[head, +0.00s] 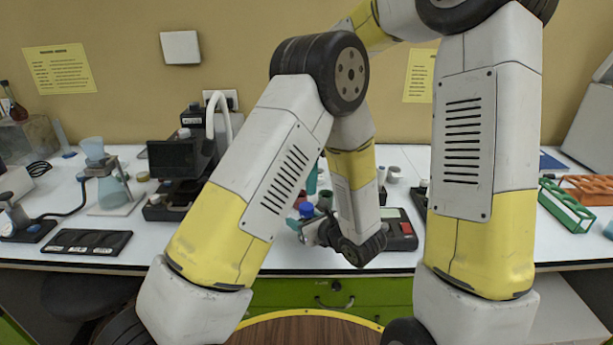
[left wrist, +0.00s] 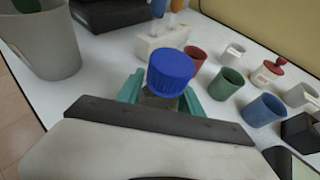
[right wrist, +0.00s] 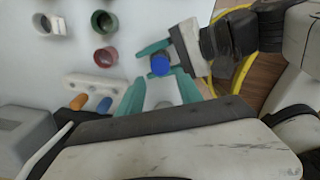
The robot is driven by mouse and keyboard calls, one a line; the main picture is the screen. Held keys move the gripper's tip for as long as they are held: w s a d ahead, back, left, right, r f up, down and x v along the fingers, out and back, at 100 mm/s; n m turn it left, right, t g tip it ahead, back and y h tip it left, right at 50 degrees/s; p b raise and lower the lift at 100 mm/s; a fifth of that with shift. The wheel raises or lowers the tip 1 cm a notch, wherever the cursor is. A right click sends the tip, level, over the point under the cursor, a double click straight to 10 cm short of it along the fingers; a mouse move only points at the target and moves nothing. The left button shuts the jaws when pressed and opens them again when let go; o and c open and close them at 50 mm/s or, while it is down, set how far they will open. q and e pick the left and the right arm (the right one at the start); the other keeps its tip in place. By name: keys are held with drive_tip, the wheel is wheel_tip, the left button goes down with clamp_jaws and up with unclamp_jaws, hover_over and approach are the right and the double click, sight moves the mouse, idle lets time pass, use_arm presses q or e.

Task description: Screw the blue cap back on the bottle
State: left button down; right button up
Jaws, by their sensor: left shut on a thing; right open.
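The blue cap (left wrist: 171,71) sits on top of the bottle (left wrist: 159,98), whose body is mostly hidden below it in the left wrist view. I cannot tell how tightly the cap sits. My left gripper (left wrist: 161,92) is shut on the bottle, with a teal finger on each side below the cap. The cap also shows in the head view (head: 306,210) and in the right wrist view (right wrist: 160,65). My right gripper (right wrist: 160,92) is open and empty, its two teal fingers apart and pointing toward the cap. In the head view it is mostly hidden behind my left arm.
Several small cups stand close by, among them a red cup (left wrist: 196,57), a green cup (left wrist: 227,83) and a blue cup (left wrist: 263,110). A white holder (right wrist: 94,86) with colored-handled tools is near. A large grey beaker (left wrist: 42,44) stands at left. Green (head: 566,207) and orange racks are at right.

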sight(306, 206)
wheel_tip(306, 206, down, 7)
drive_tip(key=shift+f, duration=0.2)
idle(0.3)
clamp_jaws()
drive_tip(key=m, duration=0.3)
drive_tip(key=shift+o, duration=1.4)
unclamp_jaws()
